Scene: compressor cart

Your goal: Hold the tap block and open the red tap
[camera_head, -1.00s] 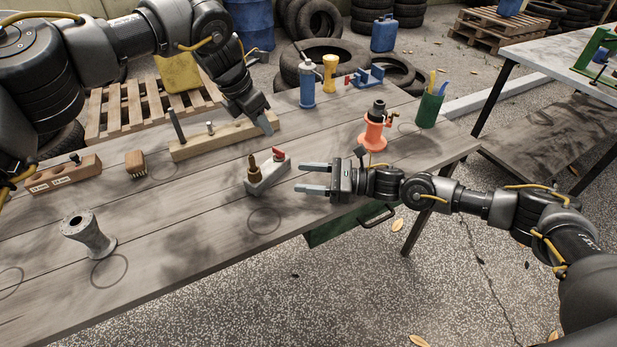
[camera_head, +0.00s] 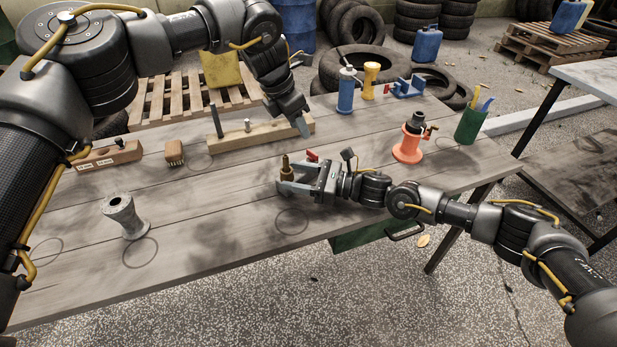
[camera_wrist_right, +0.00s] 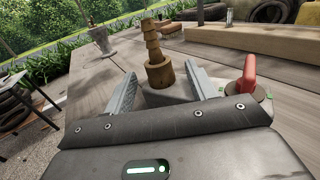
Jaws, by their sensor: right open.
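The tap block (camera_head: 301,175) is a small grey block on the wooden table, with a ribbed brass fitting (camera_head: 285,168) and a red tap (camera_head: 312,156). My right gripper (camera_head: 284,180) is open, with its fingers on either side of the block's brass-fitting end. In the right wrist view the brass fitting (camera_wrist_right: 156,60) stands between the fingers, and the red tap (camera_wrist_right: 248,78) is outside the right finger. Contact with the block cannot be told. My left gripper (camera_head: 302,124) is above and behind the block, pointing down by the wooden rail; its jaw gap cannot be made out.
The wooden rail (camera_head: 262,133) with upright pins lies behind the tap block. An orange spool-like stand (camera_head: 408,148) and a green cup (camera_head: 470,127) stand to the right. A grey flared post (camera_head: 125,217) stands at left. The front middle of the table is clear.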

